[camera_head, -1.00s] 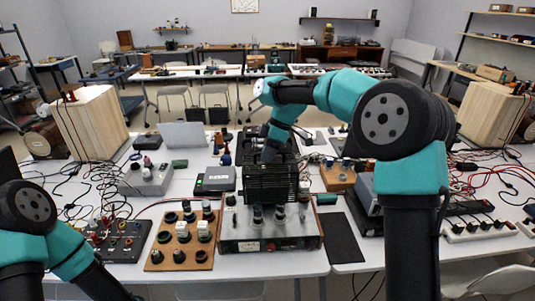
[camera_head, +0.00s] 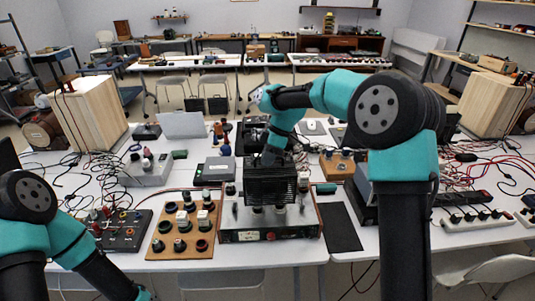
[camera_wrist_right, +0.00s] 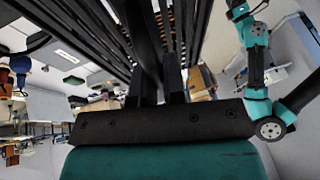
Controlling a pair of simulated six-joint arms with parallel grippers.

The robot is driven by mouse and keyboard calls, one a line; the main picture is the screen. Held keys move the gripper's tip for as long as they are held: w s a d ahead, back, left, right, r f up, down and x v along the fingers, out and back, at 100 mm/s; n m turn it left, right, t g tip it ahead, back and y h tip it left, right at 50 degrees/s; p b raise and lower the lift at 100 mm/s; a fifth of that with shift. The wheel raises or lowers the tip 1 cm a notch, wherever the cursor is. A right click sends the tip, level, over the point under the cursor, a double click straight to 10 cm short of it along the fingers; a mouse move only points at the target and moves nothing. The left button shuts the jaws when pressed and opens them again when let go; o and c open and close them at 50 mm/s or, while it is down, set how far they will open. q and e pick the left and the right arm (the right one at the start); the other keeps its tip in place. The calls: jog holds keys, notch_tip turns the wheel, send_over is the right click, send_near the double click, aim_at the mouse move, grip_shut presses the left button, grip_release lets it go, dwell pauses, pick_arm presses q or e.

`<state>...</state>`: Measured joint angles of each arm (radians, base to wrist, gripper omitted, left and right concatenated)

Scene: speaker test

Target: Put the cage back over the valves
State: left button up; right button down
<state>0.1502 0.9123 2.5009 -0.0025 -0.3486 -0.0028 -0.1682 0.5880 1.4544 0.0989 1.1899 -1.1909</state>
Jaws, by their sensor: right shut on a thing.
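The black slatted cage (camera_head: 270,190) hangs upright over the valve amplifier (camera_head: 244,236) near the middle of the front table. My right gripper (camera_head: 271,160) is shut on the cage at its upper part. In the right wrist view my right gripper (camera_wrist_right: 160,85) has its two dark fingers close together against the cage bars (camera_wrist_right: 189,28). Glass-and-black valves (camera_head: 280,208) show just under the cage's lower edge; the rest of them is hidden behind it. I cannot tell whether the cage touches the amplifier's top. My left gripper is not in view; only its arm shows at lower left.
A wooden board with valve sockets (camera_head: 158,245) lies left of the amplifier, with a grey meter box (camera_head: 215,171) behind it. A black mat (camera_head: 339,228) lies to the right. Wooden speakers (camera_head: 88,112) and loose cables are at the sides.

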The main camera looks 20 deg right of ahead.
notch_tip(320, 180, down, 8)
dwell(1.1)
jog(key=shift+f, duration=0.5)
dwell(1.3)
jog(key=c, duration=1.1)
grip_release()
jog(key=v, duration=1.7)
jog(key=shift+r, duration=0.2)
jog(key=shift+d+f, duration=0.1)
